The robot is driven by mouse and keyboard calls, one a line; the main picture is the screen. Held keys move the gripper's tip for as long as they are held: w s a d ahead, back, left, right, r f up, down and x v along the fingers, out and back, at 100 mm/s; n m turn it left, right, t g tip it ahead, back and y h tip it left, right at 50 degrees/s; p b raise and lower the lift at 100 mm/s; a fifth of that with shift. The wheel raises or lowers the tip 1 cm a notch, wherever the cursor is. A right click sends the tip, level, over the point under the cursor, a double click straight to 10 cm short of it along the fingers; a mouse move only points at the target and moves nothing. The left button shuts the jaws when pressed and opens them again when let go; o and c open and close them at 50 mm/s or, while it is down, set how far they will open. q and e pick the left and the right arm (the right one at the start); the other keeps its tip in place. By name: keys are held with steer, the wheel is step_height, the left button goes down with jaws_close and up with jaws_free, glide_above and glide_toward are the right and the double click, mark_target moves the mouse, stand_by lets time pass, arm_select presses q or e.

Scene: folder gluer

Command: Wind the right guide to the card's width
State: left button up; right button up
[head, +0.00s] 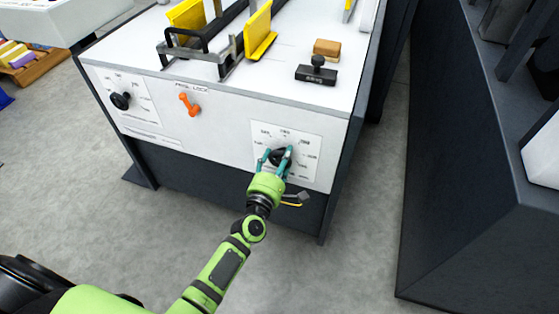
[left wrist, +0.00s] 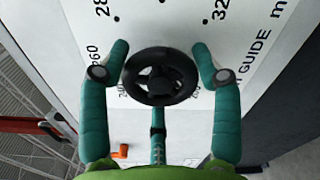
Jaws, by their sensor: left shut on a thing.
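My left gripper (head: 275,158) is at the right-hand dial on the machine's white front panel, its teal fingers on both sides of a black handwheel (head: 284,155). The yellow right guide (head: 259,33) stands upright on the white top, apart from the yellow left guide (head: 186,14). I cannot make out a card. My right gripper is not in view.
An orange lock lever (head: 189,104) and a second black knob (head: 121,100) are on the panel to the left. A black stamp (head: 317,72) and a tan block (head: 327,47) lie on the top. A dark cabinet (head: 455,170) stands right, across a floor gap.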

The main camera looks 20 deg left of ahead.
arm_select(q)
steer(key=shift+d+n, duration=0.35)
steer(key=shift+n, duration=0.05)
steer(key=shift+r+n, duration=0.15)
steer(key=shift+n, duration=0.25)
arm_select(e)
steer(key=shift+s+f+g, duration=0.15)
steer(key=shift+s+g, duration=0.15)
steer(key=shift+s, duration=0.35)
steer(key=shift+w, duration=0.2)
arm_select(q)
steer(key=o, duration=1.2)
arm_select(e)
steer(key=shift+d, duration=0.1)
arm_select(q)
steer(key=shift+a, duration=0.15)
steer(key=shift+s, duration=0.45)
steer(key=s, duration=1.1)
steer(key=shift+a, duration=0.15)
